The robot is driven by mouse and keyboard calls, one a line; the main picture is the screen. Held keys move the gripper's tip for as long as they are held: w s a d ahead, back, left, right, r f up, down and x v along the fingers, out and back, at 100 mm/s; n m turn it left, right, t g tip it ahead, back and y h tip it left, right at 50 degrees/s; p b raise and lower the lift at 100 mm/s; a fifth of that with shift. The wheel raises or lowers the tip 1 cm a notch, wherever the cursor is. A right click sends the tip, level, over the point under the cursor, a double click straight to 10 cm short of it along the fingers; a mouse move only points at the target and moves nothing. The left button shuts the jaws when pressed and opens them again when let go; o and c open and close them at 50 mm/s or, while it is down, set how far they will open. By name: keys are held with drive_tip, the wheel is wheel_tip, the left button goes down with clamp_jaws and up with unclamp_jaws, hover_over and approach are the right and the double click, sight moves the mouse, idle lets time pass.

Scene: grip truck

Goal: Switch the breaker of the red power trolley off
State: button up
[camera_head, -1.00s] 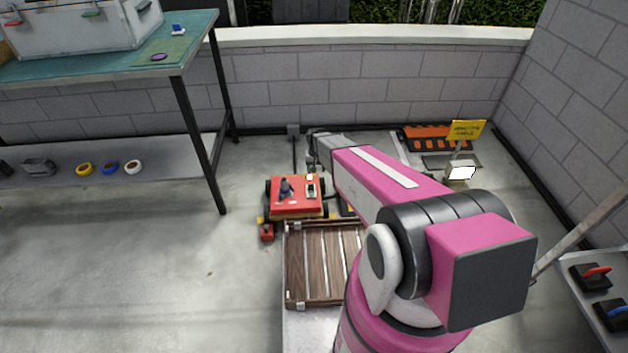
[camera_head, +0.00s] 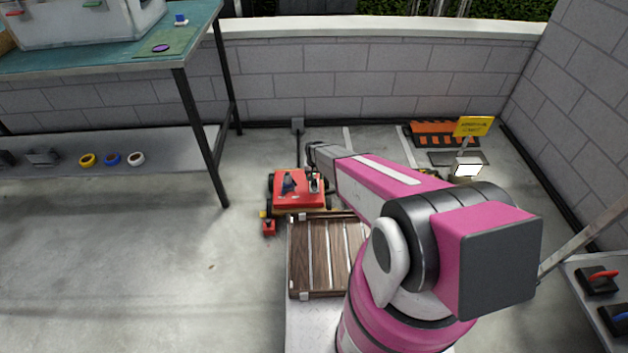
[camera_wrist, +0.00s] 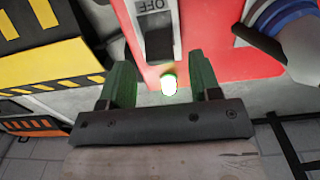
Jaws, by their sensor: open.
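The red power trolley (camera_head: 292,200) stands on the floor by the back wall, beyond the wooden slatted deck. In the wrist view its red top (camera_wrist: 215,45) fills the upper middle. The breaker (camera_wrist: 158,38) is a dark rocker in a light plate marked OFF, and the OFF label reads upside down. A small lit green-white lamp (camera_wrist: 169,84) sits just below it. My gripper (camera_wrist: 148,70) is open, its two green fingers on either side of the lamp and just short of the breaker. Nothing is between the fingers. In the head view my arm partly hides the trolley's right side.
A blue-and-white plug with a dark cable (camera_wrist: 285,30) stands right of the breaker. A yellow-black striped block (camera_wrist: 45,55) lies to the left. A workbench (camera_head: 185,72) stands at left, and a yellow sign (camera_head: 474,126) with a lamp at right.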

sight(314, 183)
drive_tip(key=shift+f, duration=1.3)
drive_tip(key=c, duration=0.9)
drive_tip(key=shift+s+r+t, duration=0.15)
drive_tip(key=shift+s+t, duration=0.4)
drive_tip(key=shift+t, duration=0.35)
drive_tip(key=shift+s+t, duration=0.25)
drive_tip(key=shift+t, duration=0.7)
drive_tip(key=shift+s+t, duration=0.25)
drive_tip(key=shift+t, duration=0.7)
drive_tip(key=o, duration=0.9)
